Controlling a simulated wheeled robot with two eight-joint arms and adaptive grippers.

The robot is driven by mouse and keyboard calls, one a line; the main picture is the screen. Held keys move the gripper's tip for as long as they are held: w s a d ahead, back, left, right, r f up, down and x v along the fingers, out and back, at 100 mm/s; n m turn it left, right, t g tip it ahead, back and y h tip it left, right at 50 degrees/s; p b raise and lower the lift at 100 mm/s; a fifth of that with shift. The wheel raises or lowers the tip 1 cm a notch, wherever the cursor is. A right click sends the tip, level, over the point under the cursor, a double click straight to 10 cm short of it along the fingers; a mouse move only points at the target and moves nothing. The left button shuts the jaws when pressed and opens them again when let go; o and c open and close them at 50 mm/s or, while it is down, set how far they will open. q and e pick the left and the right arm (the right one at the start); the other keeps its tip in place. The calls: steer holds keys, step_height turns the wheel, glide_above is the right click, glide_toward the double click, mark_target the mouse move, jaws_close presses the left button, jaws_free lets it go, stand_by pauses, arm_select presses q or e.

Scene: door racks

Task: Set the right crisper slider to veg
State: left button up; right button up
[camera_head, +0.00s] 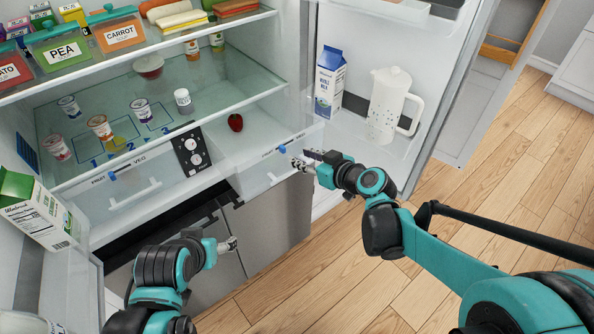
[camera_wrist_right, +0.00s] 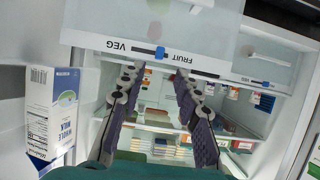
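The right crisper drawer (camera_head: 262,172) has a slider strip along its upper front, with a blue slider knob (camera_head: 282,149) between FRUIT and VEG. In the right wrist view the picture is upside down, and the blue knob (camera_wrist_right: 160,52) sits near the FRUIT end, away from VEG. My right gripper (camera_head: 309,160) is in front of the drawer's right part. In its wrist view the two fingers (camera_wrist_right: 156,76) are spread apart, with the knob between their tips in the picture; no contact shows. My left gripper (camera_head: 230,244) hangs low before the cabinet, its fingers too small to read.
The left crisper drawer (camera_head: 130,190) has its own blue knob (camera_head: 112,176). A control panel (camera_head: 191,151) stands between the drawers. The open right door holds a milk carton (camera_head: 328,82) and a white pitcher (camera_head: 388,105). A red fruit (camera_head: 235,122) lies above the right drawer front.

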mark_target(284, 150)
steer(key=b+x, duration=0.2)
steer(key=x, duration=0.5)
steer(key=shift+w+a+f+b, duration=0.2)
steer(key=shift+w+a+b, duration=0.15)
steer(key=shift+w, duration=0.2)
